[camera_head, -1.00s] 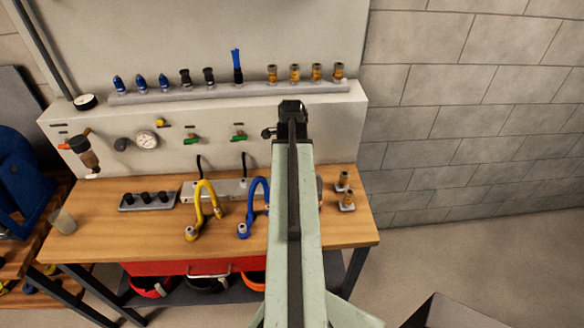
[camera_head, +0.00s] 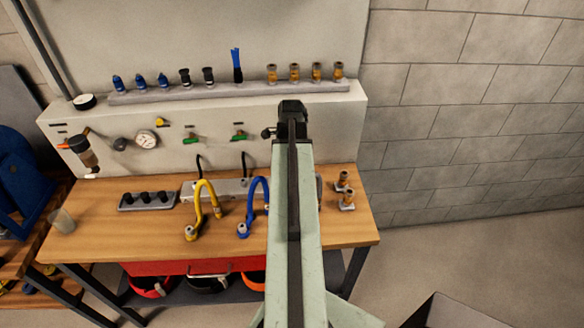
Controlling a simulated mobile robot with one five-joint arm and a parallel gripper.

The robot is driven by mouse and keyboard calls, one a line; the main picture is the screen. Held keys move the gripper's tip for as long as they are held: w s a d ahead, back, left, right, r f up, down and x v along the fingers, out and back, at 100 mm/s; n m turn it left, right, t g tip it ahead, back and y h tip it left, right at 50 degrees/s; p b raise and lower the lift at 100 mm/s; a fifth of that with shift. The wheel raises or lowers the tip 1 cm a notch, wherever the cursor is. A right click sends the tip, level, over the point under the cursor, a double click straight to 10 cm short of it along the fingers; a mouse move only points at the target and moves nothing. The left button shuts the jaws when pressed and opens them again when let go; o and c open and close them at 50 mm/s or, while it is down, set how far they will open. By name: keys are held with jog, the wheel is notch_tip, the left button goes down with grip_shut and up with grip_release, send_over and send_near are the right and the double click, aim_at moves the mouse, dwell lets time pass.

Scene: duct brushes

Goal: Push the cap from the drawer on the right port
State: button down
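My gripper (camera_head: 292,112) is black and sits at the far end of my pale green arm, in front of the wall panel's right half. Its fingers are too small and dark to tell open from shut, and I see nothing clearly held. The red drawer (camera_head: 160,267) is under the bench top; my arm hides its right part, and its inside does not show. I cannot make out a cap in it. The panel (camera_head: 335,130) carries two green-handled valves, a left one (camera_head: 193,138) and a right one (camera_head: 238,135). A port further right is not visible; my arm covers that area.
A yellow hose (camera_head: 205,200) and a blue hose (camera_head: 252,205) stand on the bench (camera_head: 115,235). A grey block with black knobs (camera_head: 147,200), a cup (camera_head: 62,220) and brass fittings (camera_head: 346,200) are also there. Several fittings line the shelf (camera_head: 220,92). Coloured bins (camera_head: 150,287) sit below.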

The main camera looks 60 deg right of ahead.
jog(key=shift+f+b, duration=0.3)
jog(key=shift+f, duration=0.15)
jog(key=c, duration=1)
grip_release()
jog(key=shift+r, duration=0.1)
notch_tip(320, 180, up, 8)
jog(key=p, duration=0.8)
